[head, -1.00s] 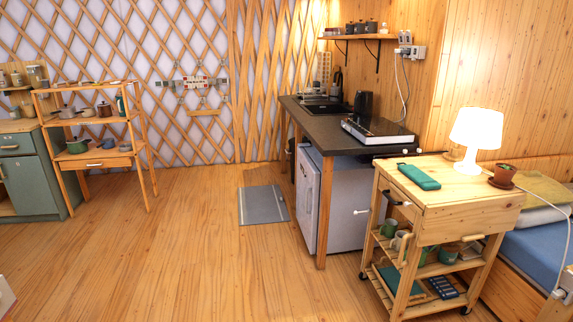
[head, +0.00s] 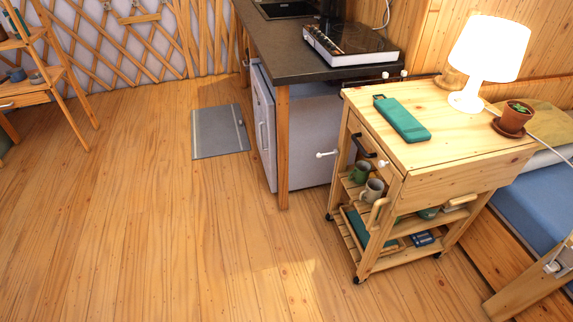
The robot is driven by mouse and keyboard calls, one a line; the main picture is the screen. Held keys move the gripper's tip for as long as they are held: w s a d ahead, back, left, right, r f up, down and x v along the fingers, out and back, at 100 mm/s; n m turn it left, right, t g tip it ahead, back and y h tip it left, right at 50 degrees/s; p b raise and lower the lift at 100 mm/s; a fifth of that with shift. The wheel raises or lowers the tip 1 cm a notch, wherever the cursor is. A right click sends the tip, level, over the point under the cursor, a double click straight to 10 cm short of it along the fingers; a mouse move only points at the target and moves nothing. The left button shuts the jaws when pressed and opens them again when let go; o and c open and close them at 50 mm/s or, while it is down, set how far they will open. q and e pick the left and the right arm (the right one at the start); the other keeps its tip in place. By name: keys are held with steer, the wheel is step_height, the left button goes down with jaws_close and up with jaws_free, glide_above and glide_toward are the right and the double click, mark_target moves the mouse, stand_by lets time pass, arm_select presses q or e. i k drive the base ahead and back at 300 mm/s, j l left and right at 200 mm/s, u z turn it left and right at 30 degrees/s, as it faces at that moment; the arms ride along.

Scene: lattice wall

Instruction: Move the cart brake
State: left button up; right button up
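The wooden cart (head: 412,185) stands at the right in the head view, upright on small dark casters. The front caster (head: 359,281) shows at its lower corner, and other casters show at the left and right feet. I cannot make out a brake on any caster at this size. The cart has a drawer with a dark handle (head: 363,146) and a wooden bar handle (head: 377,212) below it. Neither of my grippers is in view.
A teal case (head: 402,119), a lit white lamp (head: 487,55) and a potted plant (head: 514,117) stand on the cart top. Mugs (head: 372,191) sit on its shelf. A counter (head: 300,45) is behind, a bed (head: 535,200) right. The floor (head: 190,235) at left is open.

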mark_target(327, 154)
steer(key=i+l, duration=0.15)
steer(key=l, duration=0.2)
steer(key=i+l+z, duration=0.1)
steer(key=l, duration=0.25)
steer(key=i+j+z, duration=0.1)
steer(key=i+j, duration=0.2)
steer(key=j, duration=0.15)
steer(key=i+j+z, duration=0.1)
steer(key=i+j, duration=0.2)
steer(key=j, duration=0.15)
